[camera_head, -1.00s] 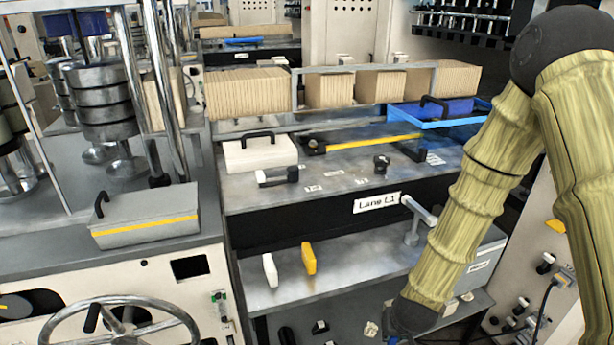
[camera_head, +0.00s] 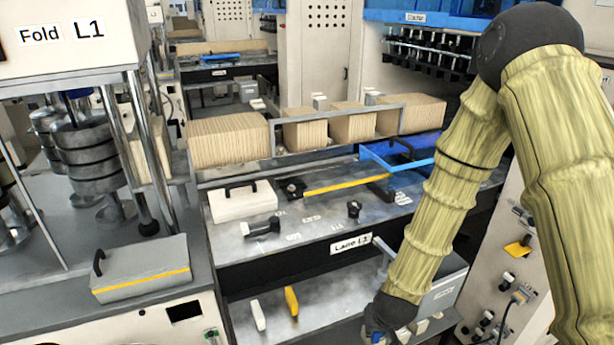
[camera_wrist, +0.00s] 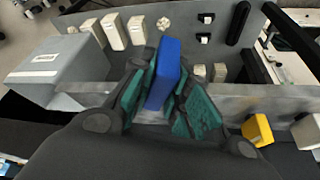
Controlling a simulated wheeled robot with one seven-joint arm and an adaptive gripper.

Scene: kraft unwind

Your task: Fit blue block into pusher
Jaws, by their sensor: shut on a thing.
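In the wrist view, my gripper (camera_wrist: 165,100) is shut on a blue block (camera_wrist: 166,66), held upright between its teal pads. In the head view, my gripper (camera_head: 378,330) is low at the bottom edge, beside a grey box, with only a small bit of blue showing at its tip. I cannot tell for certain which part is the pusher.
The grey box (camera_head: 443,292) stands on the lower shelf (camera_head: 330,292); it also shows in the wrist view (camera_wrist: 55,68). White (camera_head: 257,315) and yellow (camera_head: 291,301) blocks stand left of my gripper. A white handled case (camera_head: 243,201) and a black knob (camera_head: 354,208) are on the table.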

